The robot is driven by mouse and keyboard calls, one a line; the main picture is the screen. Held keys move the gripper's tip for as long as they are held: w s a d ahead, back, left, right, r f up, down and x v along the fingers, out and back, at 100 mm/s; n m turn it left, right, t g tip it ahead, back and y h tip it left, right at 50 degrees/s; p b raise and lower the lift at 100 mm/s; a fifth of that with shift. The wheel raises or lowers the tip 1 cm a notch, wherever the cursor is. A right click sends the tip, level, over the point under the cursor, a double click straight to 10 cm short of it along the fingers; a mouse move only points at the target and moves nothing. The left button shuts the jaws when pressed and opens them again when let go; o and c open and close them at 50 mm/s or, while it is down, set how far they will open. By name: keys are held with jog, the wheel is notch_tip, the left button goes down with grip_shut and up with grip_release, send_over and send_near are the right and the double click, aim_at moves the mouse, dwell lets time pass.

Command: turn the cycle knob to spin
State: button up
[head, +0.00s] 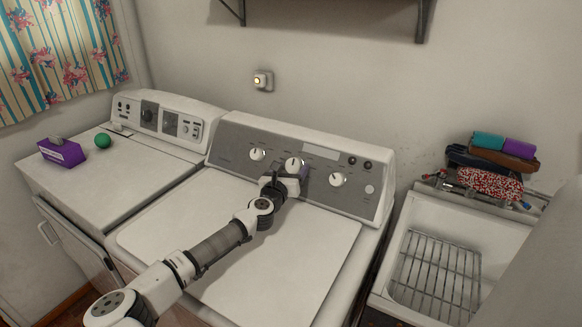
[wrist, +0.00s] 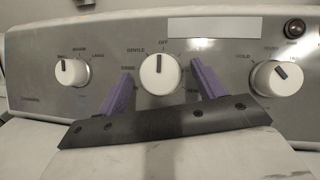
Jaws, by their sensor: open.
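The washer's middle knob (wrist: 161,75), ringed by labels including "GENTLE" and "OFF", is the cycle knob by its markings. It is round and white, and its dark pointer mark points about straight up, near "OFF". It also shows in the head view (head: 294,164). My gripper (wrist: 161,70) is open, with one purple finger on each side of this knob. Gaps show between fingers and knob in the wrist view. In the head view my gripper (head: 288,175) is at the panel just below the knob. Labels beside the fingers are partly hidden or blurred.
A left knob (wrist: 71,72) and right knob (wrist: 277,78) flank the middle one on the grey panel (head: 230,149). The washer lid (head: 270,270) below is clear. A second machine (head: 120,170) stands left, a white sink (head: 480,220) right.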

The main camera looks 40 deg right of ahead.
jog(key=shift+w+d, duration=0.1)
jog(key=shift+d, duration=0.05)
jog(key=c, duration=1)
jog(key=shift+n, duration=0.3)
